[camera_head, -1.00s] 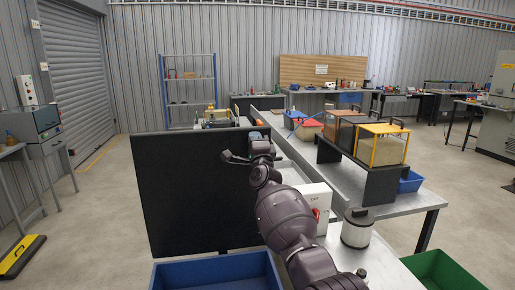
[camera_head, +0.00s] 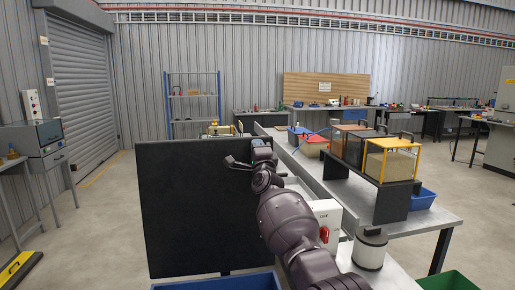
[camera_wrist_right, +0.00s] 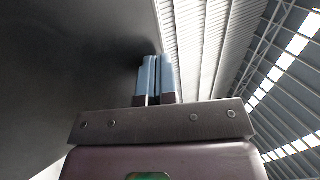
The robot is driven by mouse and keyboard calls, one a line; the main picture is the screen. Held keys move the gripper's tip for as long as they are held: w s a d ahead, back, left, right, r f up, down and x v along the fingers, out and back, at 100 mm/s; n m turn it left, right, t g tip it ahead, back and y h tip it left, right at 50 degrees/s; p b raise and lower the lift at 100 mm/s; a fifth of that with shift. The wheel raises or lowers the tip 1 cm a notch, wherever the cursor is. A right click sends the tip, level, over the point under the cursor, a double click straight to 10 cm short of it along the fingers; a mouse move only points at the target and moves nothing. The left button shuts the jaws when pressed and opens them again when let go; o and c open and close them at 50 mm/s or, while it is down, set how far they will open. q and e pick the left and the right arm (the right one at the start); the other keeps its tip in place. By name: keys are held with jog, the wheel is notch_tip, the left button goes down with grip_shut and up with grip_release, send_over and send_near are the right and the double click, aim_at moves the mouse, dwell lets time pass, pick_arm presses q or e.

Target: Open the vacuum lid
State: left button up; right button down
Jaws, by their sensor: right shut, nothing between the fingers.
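A large flat black panel (camera_head: 190,210), which looks like the vacuum lid, stands upright at the left centre of the head view. My right arm reaches up in front of its right part. My right gripper (camera_head: 260,142) is near the panel's upper right corner, fingers pointing up. In the right wrist view its two blue-grey fingers (camera_wrist_right: 155,77) are shut together with nothing between them. The dark panel (camera_wrist_right: 70,70) fills the left of that view, beside the fingers; whether they touch it I cannot tell. My left gripper is not in view.
A blue bin (camera_head: 215,284) lies below the panel. A white box with a red switch (camera_head: 324,234) and a white canister (camera_head: 369,250) stand to the right of my arm. Farther right is a bench with a black rack (camera_head: 393,200). Open floor lies left.

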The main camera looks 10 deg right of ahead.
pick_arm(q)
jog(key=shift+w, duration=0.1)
pick_arm(e)
jog(key=s+d+f+n+g+y, duration=0.1)
jog(key=s+d+f+n+g, duration=0.2)
jog(key=s+f, duration=0.75)
jog(key=s+d+f+n+g+y+p, duration=0.1)
jog(key=s+d+f+n+g, duration=0.15)
jog(key=s+f+n, duration=0.55)
jog(key=s+d+f+n+g+y, duration=0.15)
jog(key=s+f+g, duration=0.25)
jog(key=s+f, duration=0.8)
jog(key=s+d+f+n+g+h, duration=0.1)
jog(key=s+d+f+n+g, duration=0.15)
jog(key=s, duration=0.85)
jog(key=s+d+f+n+g+h, duration=0.15)
jog(key=s+g, duration=0.25)
jog(key=s, duration=0.7)
jog(key=s+d+f+n+g+h, duration=0.1)
jog(key=s+n+g+h, duration=0.15)
jog(key=s, duration=0.85)
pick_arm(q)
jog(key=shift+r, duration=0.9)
pick_arm(e)
jog(key=w+f+t+y, duration=0.1)
jog(key=w+f+t, duration=0.6)
jog(key=f, duration=0.3)
jog(key=shift+f, duration=0.15)
